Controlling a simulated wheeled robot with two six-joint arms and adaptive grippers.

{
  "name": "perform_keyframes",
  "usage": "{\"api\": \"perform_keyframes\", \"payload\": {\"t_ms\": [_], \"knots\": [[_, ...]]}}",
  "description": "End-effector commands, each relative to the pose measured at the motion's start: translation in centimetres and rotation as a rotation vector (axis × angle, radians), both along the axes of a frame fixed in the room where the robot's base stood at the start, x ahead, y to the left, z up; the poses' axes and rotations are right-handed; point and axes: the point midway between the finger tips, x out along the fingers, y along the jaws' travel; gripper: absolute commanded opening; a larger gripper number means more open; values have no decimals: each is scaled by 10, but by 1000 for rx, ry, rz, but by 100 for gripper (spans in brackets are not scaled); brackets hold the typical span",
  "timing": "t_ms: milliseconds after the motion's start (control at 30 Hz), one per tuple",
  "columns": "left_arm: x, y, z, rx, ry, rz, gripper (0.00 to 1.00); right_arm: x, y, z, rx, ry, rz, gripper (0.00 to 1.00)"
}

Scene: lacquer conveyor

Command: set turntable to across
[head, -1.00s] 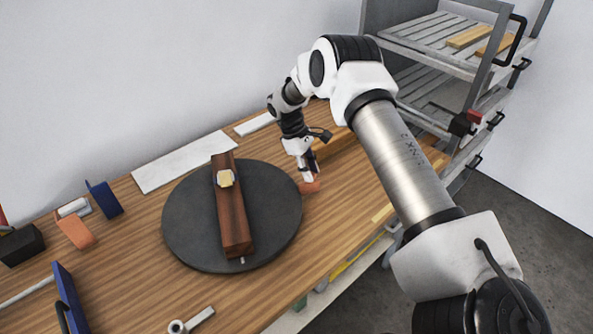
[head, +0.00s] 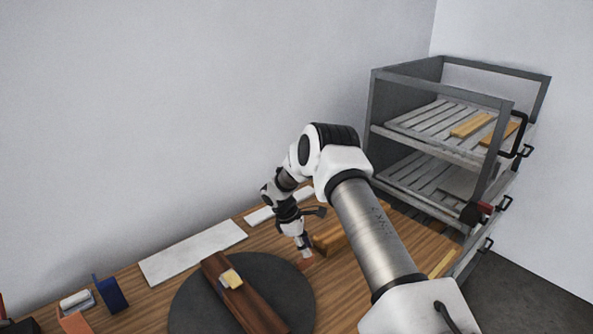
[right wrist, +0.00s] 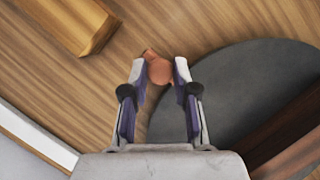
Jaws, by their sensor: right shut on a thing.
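The turntable (head: 192,303) is a dark grey round disc on the bench, cut off by the bottom edge of the head view. A dark red-brown wooden board (head: 255,303) lies across it, slanting from upper left to lower right, with a small pale block (head: 231,279) on top. My right gripper (head: 304,257) is at the disc's upper right rim, shut on an orange-brown tab. In the right wrist view the tab (right wrist: 159,69) sits between the fingertips, beside the disc (right wrist: 225,95). My left gripper is not in view.
A long yellowish wood block (head: 330,238) lies close to the right gripper. A pale flat panel (head: 193,251) lies behind the turntable. A blue holder (head: 113,294) stands at left. A grey slatted rack (head: 375,110) stands at right.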

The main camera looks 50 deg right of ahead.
Motion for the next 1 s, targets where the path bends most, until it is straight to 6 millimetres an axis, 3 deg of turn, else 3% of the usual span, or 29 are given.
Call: {"api": "perform_keyframes", "payload": {"t_ms": [600, 633, 700, 1000], "knots": [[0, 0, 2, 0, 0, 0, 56, -6, -5, -3, 5, 1, 14, 0], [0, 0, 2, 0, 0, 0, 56, -5, -5, -3, 6, 0, 14, 32], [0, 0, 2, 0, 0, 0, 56, -5, -5, -3, 4, 0, 14, 54], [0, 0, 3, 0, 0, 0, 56, -5, -6, 0, 2, 0, 13, 54]]}}
